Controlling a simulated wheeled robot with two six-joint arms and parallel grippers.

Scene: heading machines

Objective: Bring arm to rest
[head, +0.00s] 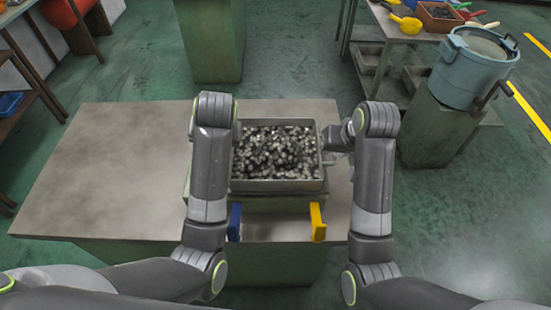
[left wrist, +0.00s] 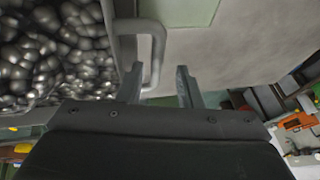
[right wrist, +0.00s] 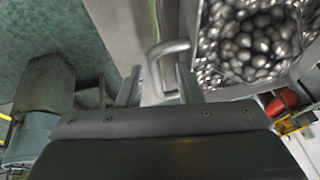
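A grey metal bin (head: 276,186) full of shiny metal pieces (head: 275,152) stands on the table between my arms. My right gripper (head: 338,138) is at the bin's right side. In the right wrist view, my right gripper (right wrist: 158,86) is open, its fingers apart, with the bin's handle (right wrist: 166,48) at the gap between them. In the left wrist view, my left gripper (left wrist: 160,86) is also open, with the other handle (left wrist: 155,48) at its finger gap. I cannot tell whether either handle is touched. My left arm hides the left gripper in the head view.
The table (head: 110,165) is bare at the left. A blue block (head: 234,222) and a yellow block (head: 317,222) are at the bin's front. A blue bucket (head: 472,68) stands on a green stand (head: 430,130) at the right. A workbench with tools (head: 405,25) is behind.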

